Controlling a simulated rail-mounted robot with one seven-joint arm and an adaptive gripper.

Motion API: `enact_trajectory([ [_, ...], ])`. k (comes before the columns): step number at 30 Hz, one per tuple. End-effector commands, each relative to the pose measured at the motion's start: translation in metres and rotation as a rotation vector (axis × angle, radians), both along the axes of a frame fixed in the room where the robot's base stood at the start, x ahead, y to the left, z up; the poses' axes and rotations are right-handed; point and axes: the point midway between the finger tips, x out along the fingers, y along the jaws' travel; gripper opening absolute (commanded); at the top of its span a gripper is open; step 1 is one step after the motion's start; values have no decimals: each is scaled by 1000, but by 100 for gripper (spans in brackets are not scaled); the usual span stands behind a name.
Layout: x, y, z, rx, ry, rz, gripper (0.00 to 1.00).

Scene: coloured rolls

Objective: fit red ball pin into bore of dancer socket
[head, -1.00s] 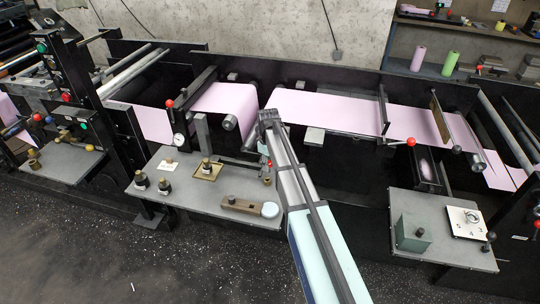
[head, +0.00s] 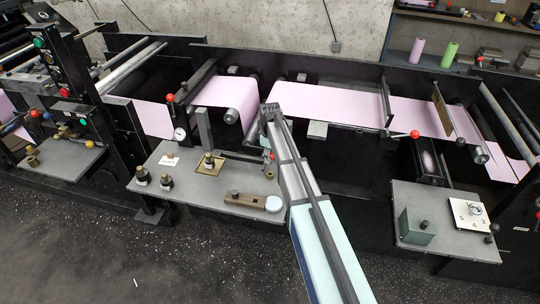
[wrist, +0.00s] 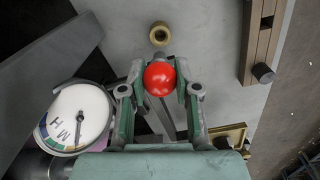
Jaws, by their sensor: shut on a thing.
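The red ball pin shows its round red head (wrist: 159,78) between the two fingers of my gripper (wrist: 159,88) in the wrist view, and my gripper is shut on it. In the head view, a small part of the red head shows beside my gripper (head: 268,155), above the back right of the grey table. A grey stem-like shape shows past the ball, but I cannot tell whether it is part of the pin. A brass ring (wrist: 159,34) with a dark hole lies beyond the ball; it also shows in the head view (head: 269,176). I cannot make out the dancer socket's bore for certain.
The grey table (head: 165,191) holds a wooden block (head: 240,199), a brass tray (head: 205,172) and dark knobbed pieces. A dial gauge (wrist: 78,118) is close at left in the wrist view. Pink web (head: 325,105) runs behind my arm.

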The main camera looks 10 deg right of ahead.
Motion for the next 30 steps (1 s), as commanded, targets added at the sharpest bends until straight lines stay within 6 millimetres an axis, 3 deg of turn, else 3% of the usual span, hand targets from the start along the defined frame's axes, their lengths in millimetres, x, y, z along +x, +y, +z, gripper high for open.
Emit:
enact_trajectory([
  [15, 0, 0, -42, 0, 0, 0, 0],
  [30, 0, 0, -47, 0, 0, 0, 0],
])
